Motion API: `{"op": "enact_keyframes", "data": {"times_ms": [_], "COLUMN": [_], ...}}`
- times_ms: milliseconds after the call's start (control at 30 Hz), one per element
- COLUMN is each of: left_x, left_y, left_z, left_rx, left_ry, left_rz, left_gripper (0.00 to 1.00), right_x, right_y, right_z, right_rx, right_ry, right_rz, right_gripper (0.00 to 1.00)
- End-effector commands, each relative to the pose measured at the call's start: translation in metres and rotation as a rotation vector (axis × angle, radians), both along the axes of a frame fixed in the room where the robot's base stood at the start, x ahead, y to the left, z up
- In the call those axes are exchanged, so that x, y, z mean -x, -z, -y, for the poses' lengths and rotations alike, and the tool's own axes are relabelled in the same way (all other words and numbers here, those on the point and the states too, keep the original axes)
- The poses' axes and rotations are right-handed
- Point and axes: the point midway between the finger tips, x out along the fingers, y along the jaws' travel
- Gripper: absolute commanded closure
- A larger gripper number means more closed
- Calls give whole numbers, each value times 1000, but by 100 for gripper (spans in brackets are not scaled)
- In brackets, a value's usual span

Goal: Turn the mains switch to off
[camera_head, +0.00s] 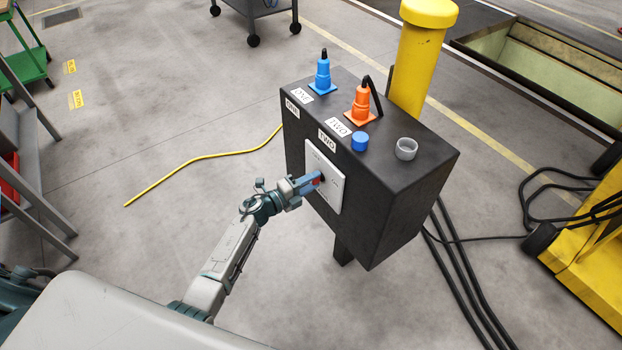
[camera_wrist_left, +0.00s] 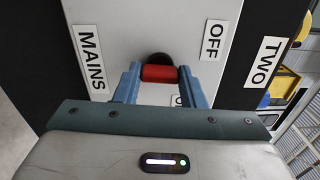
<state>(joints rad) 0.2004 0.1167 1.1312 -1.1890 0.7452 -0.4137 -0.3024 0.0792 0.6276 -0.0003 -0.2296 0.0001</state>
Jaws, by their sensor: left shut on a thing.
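The mains switch has a red handle (camera_wrist_left: 159,73) on a dark round hub, set on a white plate (camera_head: 325,165) on the side of a dark control box (camera_head: 385,215). My left gripper (camera_head: 316,181) reaches the plate from the left, shut on the red handle. In the left wrist view the handle lies between the two blue fingers of the gripper (camera_wrist_left: 159,76). An OFF label (camera_wrist_left: 212,40) is right of the handle there, and a MAINS label (camera_wrist_left: 90,58) is to the left. Another label below is mostly hidden by a finger. My right gripper is not in view.
On the box top stand a blue plug (camera_head: 322,75), an orange plug (camera_head: 361,105), a blue cap (camera_head: 360,141) and a grey socket (camera_head: 406,149). A yellow post (camera_head: 418,70) stands behind. Black cables (camera_head: 465,275) and a yellow cable (camera_head: 200,158) lie on the floor.

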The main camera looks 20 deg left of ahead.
Motion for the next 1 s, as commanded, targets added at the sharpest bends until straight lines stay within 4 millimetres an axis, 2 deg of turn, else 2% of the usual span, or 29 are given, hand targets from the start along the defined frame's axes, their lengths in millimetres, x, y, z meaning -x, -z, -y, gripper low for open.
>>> {"op": "enact_keyframes", "data": {"times_ms": [700, 733, 800, 833, 1000], "left_x": [0, 0, 0, 0, 0], "left_y": [1, 1, 1, 1, 0], "left_z": [0, 0, 0, 0, 0], "left_rx": [62, 62, 62, 61, 61], "left_ry": [-1, -1, -1, -1, 0], "left_rz": [-49, -49, -49, -49, -47], "left_gripper": [86, 60, 46, 42, 42], "right_x": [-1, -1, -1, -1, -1], "right_y": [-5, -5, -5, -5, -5], "right_z": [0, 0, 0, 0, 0], "right_rx": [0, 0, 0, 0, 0], "right_ry": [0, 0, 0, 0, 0], "right_rz": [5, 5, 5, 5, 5], "right_gripper": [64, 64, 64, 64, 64]}}
